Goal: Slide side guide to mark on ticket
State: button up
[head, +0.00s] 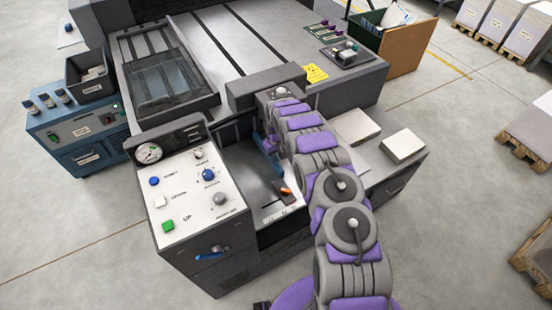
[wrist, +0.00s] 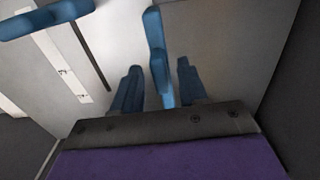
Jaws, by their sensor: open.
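In the wrist view, my gripper (wrist: 160,72) is open, with one blue finger on each side of an upright blue piece (wrist: 155,38). This piece looks like the side guide; I cannot tell whether the fingers touch it. A white strip with small dark marks (wrist: 66,72) lies to the left, beside a dark slot (wrist: 90,55). In the head view, my arm reaches over the grey feed bed, and blue parts show beside my wrist, too small to tell apart. A yellow printed card (head: 315,73), possibly the ticket, lies on the machine; its text is unreadable.
A control panel (head: 203,190) with a gauge and buttons stands left of the bed. An orange-tipped dark item (head: 286,191) lies near the front. Pale blocks (head: 402,145) sit at right. Another blue bar (wrist: 45,18) is at the upper left in the wrist view.

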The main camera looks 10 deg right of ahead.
jog(key=shift+a+f, duration=0.1)
jog(key=shift+f, duration=0.25)
jog(key=shift+c, duration=0.2)
grip_shut()
